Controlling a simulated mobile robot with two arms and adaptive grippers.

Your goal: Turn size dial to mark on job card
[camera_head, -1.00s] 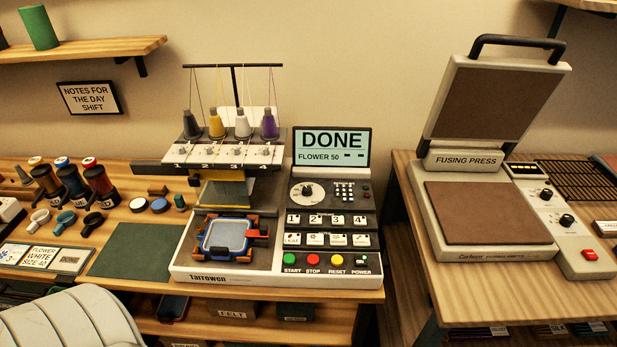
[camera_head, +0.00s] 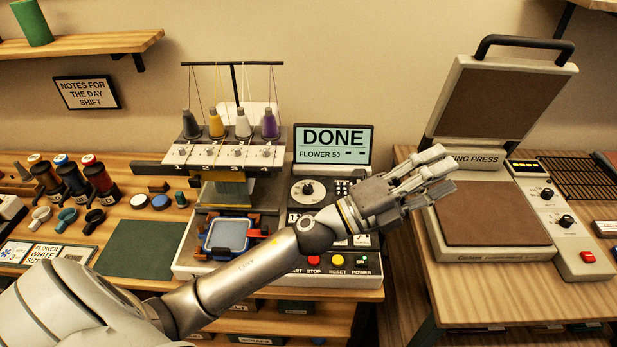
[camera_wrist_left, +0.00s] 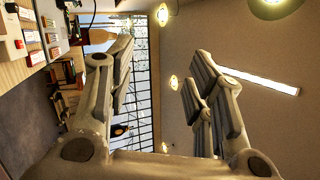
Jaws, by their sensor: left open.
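The machine's screen (camera_head: 333,145) reads DONE and FLOWER 50. The job card (camera_head: 45,255) lies at the table's left and reads FLOWER, WHITE, SIZE; its number is hidden by my arm or too small to read. My left gripper (camera_head: 435,174) is open and empty, in the air right of the machine and in front of the fusing press. Its forearm covers part of the machine's buttons. In the left wrist view its fingers (camera_wrist_left: 160,95) are spread with nothing between them. My right gripper is not in view.
The fusing press (camera_head: 495,215) stands open on the right table, behind my left fingers. Thread spools (camera_head: 242,124) stand atop the machine. A blue hoop (camera_head: 227,236) sits at its front. A green mat (camera_head: 142,248) lies clear to the left.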

